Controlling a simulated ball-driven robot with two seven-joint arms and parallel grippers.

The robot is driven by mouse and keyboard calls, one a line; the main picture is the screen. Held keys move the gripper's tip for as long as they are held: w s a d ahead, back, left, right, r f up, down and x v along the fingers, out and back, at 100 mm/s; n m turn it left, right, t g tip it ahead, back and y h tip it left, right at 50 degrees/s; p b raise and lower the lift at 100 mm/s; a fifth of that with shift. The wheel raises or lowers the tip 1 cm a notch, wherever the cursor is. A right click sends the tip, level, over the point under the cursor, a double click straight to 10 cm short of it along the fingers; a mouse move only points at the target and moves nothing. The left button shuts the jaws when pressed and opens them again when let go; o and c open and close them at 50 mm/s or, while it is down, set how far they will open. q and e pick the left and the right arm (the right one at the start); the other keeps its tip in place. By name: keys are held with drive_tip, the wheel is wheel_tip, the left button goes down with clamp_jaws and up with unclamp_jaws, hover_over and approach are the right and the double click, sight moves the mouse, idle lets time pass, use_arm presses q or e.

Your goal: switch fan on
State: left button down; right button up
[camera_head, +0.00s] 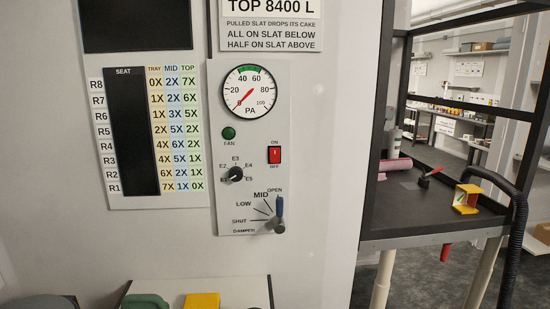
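The fan switch (274,155) is a small red rocker on the white control panel (224,210), between the labels ON above and OFF below. Which way it is tipped is too small to tell. The fan lamp (228,133), left of the switch, is dark green and does not look bright. The PA gauge (250,92) above has its red needle pointing to the lower left, near 0. Neither of my grippers is in view.
Below the switch are a black selector knob (236,174) and a damper lever (280,207) with a blue handle up near OPEN. Green (145,301) and yellow (202,301) items show at the bottom.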

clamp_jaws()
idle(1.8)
